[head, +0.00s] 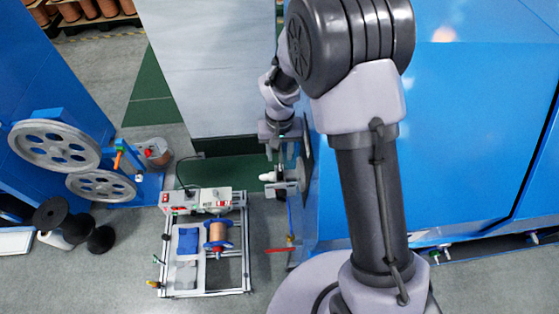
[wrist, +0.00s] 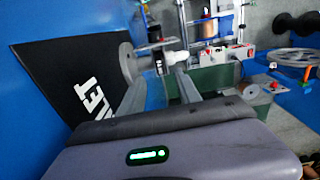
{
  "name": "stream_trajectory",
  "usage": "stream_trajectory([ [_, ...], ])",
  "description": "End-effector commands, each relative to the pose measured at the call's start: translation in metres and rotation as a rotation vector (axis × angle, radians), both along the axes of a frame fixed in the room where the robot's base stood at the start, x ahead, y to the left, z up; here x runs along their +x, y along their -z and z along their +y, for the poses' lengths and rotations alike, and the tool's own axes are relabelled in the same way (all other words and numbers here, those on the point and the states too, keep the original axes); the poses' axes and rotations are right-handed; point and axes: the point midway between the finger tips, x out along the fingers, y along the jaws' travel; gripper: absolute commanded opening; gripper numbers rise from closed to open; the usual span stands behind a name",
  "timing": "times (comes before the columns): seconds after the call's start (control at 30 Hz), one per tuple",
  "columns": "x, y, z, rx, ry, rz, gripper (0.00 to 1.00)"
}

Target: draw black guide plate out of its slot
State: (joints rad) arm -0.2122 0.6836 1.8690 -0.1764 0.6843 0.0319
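My gripper (wrist: 158,84) is open, its two grey fingers apart, beside the blue machine's side in the wrist view. A white and black fitting (wrist: 160,63) shows beyond the fingertips; I cannot tell whether it touches them. A grey disc (wrist: 127,62) is close to the left finger. A black panel (wrist: 70,75) with white letters lies against the blue side at left. I cannot tell whether the black guide plate is among these parts, and I see no clear slot.
A metal-framed stand (head: 248,272) with a copper spool (head: 217,234) stands left of my gripper. Large spoked pulleys (head: 54,145) are on the blue machine at far left. Black spools (head: 100,239) stand on the floor. Grey floor is free at the bottom left.

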Motion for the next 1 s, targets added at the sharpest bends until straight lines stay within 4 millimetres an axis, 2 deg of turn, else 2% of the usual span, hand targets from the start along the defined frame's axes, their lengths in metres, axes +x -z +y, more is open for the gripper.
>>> stream_trajectory([
  [0.03, -0.001, 0.015, 0.0, -0.001, 0.001, 0.005, 0.4],
  [0.1, -0.001, 0.034, 0.0, -0.001, -0.001, 0.003, 0.4],
  [0.3, 0.0, 0.072, 0.0, 0.0, 0.0, 0.001, 0.4],
  [0.47, 0.0, 0.084, 0.0, 0.0, 0.0, -0.001, 0.4],
  [0.7, 0.0, 0.085, 0.0, 0.0, 0.0, -0.001, 0.4],
  [0.9, 0.0, 0.085, 0.0, 0.0, 0.0, -0.001, 0.01],
  [1.0, 0.0, 0.085, 0.0, 0.0, 0.0, -0.001, 0.0],
])
